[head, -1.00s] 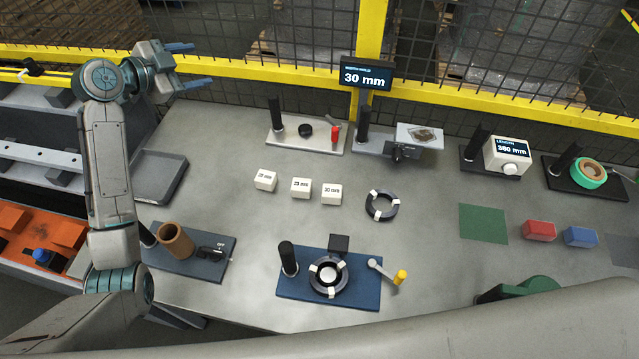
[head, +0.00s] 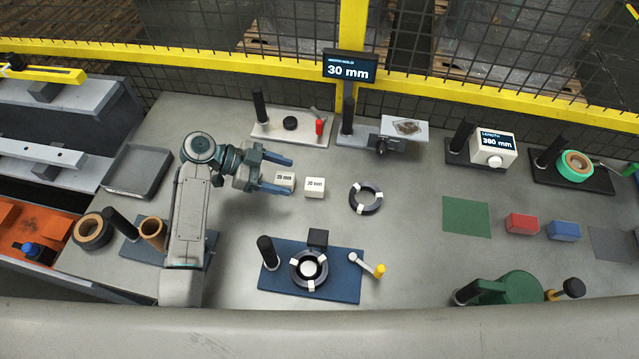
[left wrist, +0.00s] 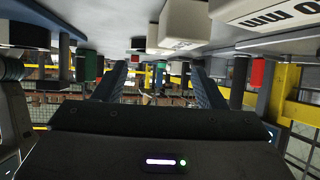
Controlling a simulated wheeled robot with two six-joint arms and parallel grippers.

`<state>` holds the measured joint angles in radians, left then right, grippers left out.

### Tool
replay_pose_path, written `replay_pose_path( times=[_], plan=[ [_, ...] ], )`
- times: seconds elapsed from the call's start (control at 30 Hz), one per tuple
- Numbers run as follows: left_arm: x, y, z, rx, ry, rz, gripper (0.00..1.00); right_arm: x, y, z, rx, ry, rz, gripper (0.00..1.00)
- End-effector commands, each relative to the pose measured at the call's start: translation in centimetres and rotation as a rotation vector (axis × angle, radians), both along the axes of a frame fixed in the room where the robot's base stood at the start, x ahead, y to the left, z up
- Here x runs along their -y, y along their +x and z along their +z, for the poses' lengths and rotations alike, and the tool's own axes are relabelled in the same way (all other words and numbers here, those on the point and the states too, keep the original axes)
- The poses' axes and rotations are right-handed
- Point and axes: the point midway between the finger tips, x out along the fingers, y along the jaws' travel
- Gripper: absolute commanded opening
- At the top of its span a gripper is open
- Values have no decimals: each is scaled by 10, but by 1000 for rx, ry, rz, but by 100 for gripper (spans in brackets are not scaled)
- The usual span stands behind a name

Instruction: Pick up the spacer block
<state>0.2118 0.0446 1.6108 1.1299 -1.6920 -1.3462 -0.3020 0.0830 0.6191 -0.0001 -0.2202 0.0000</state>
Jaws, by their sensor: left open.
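Two white spacer blocks show on the grey table in the head view. The left one (head: 285,178) has a label I cannot read for certain; the right one (head: 315,187) reads 30 mm. My left gripper (head: 289,176) is open and empty, its blue fingers appearing on either side of the left block in the picture; its height is unclear. It hides the place left of that block. The left wrist view looks upside down: one white block (left wrist: 185,27) lies ahead, another, labelled in mm (left wrist: 265,13), shows nearer at the right, both apart from the fingers (left wrist: 158,85). My right gripper is out of view.
A display (head: 350,67) reads 30 mm. A dark ring with white pads (head: 366,198) lies right of the blocks. A blue fixture (head: 340,285) stands in front, a light plate with a red handle (head: 265,132) behind. A grey tray (head: 140,172) is at left.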

Motion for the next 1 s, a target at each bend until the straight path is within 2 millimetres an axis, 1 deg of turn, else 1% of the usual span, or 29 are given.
replay_pose_path(
  times=[0.03, 0.1, 0.27, 0.37, 0.47, 0.63, 0.77, 0.97, 1.0],
  plan=[
    [8, 0, 0, -2, -4, 1, 64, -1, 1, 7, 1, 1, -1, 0],
    [16, 0, -5, -2, -3, 1, 64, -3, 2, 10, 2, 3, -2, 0],
    [24, 0, -10, 0, -1, 1, 64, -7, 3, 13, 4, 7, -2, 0],
    [32, 0, -11, 0, -2, 2, 64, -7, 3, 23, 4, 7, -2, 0],
    [43, -1, -15, -1, -3, 2, 64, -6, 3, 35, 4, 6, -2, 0],
    [62, -1, -28, 0, -2, 2, 64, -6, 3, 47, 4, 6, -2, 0],
    [68, -1, -34, 2, 0, 1, 64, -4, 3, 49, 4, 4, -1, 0],
    [68, -1, -36, 3, 1, 2, 64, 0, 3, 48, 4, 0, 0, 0],
    [68, -1, -36, 3, 1, 2, 59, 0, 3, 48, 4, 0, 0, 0]
  ],
)
